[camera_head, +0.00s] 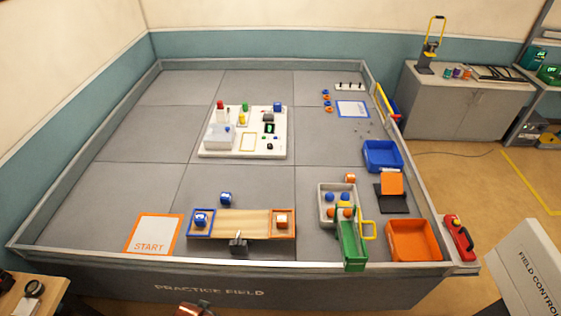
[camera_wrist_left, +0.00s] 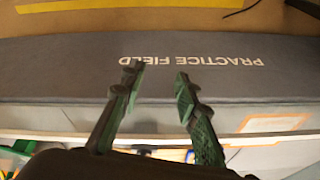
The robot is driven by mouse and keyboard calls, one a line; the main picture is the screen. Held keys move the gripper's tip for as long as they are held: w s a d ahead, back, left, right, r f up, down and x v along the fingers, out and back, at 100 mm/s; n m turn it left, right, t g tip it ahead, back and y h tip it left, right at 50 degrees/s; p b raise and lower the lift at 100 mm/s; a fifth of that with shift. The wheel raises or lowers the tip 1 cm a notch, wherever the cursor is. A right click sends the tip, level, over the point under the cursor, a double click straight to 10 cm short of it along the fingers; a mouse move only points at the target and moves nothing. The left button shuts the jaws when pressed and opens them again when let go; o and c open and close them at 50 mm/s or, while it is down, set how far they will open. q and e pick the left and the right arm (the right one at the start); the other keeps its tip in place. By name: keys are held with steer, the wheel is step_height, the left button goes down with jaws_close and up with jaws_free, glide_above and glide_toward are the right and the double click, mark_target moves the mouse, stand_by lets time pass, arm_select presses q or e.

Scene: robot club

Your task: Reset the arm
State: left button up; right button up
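My left gripper (camera_wrist_left: 159,72) shows in the left wrist view with its two dark green fingers apart and nothing between them. Behind the fingers is the grey outer wall of the practice field (camera_wrist_left: 90,75), with its lettering upside down. In the head view the field's front wall (camera_head: 110,285) runs along the bottom. A small reddish and dark part (camera_head: 196,309) shows at the bottom edge there; I cannot tell what it is. My right gripper is in neither view.
Inside the field stand a white board (camera_head: 208,153) with blocks, a wooden beam with end trays (camera_head: 242,222), a grey bin (camera_head: 325,212), a green chute (camera_head: 352,247), a blue bin (camera_head: 383,155) and an orange bin (camera_head: 412,240). The left floor tiles are mostly clear.

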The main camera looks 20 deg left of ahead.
arm_select(q)
steer(key=s+d+f+g+b, duration=0.1)
steer(key=s+f, duration=0.2)
steer(key=f, duration=0.9)
steer(key=s+f+b, duration=0.2)
steer(key=f, duration=1)
steer(key=s+f+m+g+b, duration=0.1)
steer(key=s+f+b, duration=0.2)
steer(key=s+f, duration=1.5)
steer(key=shift+f, duration=0.25)
